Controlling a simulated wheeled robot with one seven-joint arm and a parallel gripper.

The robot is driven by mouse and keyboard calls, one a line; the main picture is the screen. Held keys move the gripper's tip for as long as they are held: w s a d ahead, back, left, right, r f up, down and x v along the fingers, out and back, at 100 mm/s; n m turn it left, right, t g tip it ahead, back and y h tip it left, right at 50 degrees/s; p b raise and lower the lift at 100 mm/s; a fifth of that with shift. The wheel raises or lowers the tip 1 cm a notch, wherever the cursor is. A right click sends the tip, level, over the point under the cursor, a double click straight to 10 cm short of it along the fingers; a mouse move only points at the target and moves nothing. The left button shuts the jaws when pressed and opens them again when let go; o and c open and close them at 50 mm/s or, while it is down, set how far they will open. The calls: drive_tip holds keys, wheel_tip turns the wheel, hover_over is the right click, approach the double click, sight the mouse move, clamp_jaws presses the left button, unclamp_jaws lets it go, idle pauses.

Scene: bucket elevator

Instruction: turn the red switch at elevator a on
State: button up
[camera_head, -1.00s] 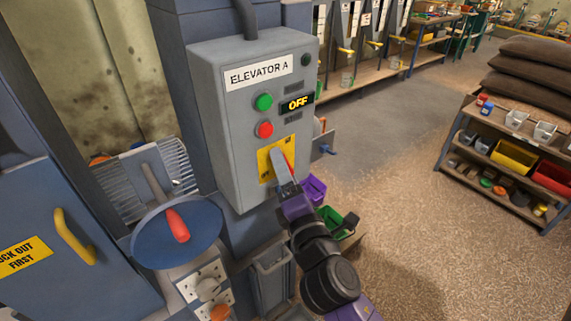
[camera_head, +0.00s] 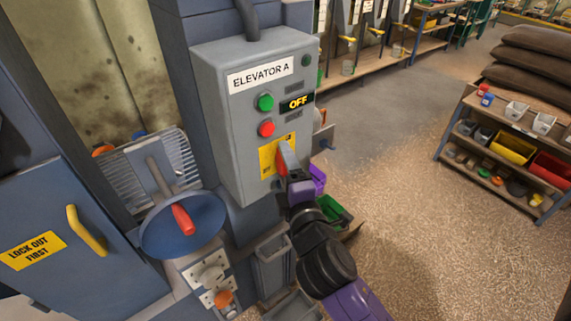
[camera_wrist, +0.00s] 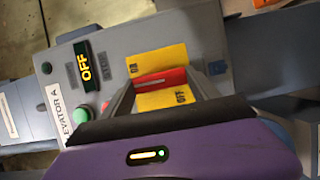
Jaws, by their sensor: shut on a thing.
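The grey control box (camera_head: 225,120) labelled "ELEVATOR A" stands in the middle of the head view. Its display (camera_head: 297,103) reads "OFF". The red switch (camera_head: 282,158) is a lever on a yellow plate (camera_head: 266,160) low on the box front. In the wrist view the red switch (camera_wrist: 160,79) lies between the "ON" and "OFF" labels of the plate. My gripper (camera_head: 290,175) is at the lever, with its fingers shut on it; the fingers hide part of it. The gripper also shows in the wrist view (camera_wrist: 165,90).
A green button (camera_head: 265,102) and a red button (camera_head: 266,129) sit above the plate. A blue disc with a red handle (camera_head: 182,220) is at the left.

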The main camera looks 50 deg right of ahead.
drive_tip(key=shift+d, duration=0.1)
drive_tip(key=o, duration=1.4)
drive_tip(key=shift+c, duration=0.2)
drive_tip(key=b+v, duration=0.3)
drive_tip(key=v, duration=0.5)
drive_tip(key=shift+w, duration=0.1)
